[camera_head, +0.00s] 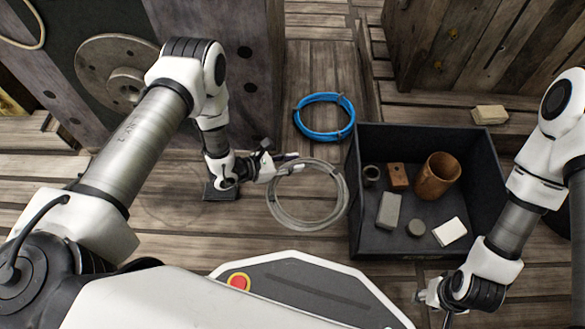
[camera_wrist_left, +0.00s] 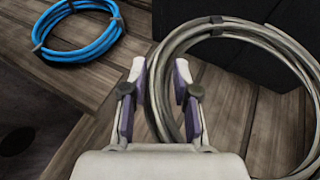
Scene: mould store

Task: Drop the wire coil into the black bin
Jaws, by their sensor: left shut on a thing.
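A grey wire coil (camera_head: 343,195) hangs or lies tilted at the centre of the head view, left of the black bin. My left gripper (camera_head: 292,164) is shut on its upper rim. In the left wrist view the grey coil (camera_wrist_left: 262,38) passes between the two fingers of that gripper (camera_wrist_left: 160,80). I cannot tell whether the coil touches the floor. The black bin (camera_head: 420,138) is open, with its left wall close to the coil's right edge. My right gripper (camera_head: 432,300) is low at the right of the head view, its fingers partly hidden.
The bin holds a brown cup (camera_head: 437,175), a rusty block (camera_head: 398,176), a grey block (camera_head: 389,210), a white block (camera_head: 450,231) and small round pieces. A blue coil (camera_head: 322,136) lies on the planks behind. A pale block (camera_head: 490,115) lies behind the bin.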

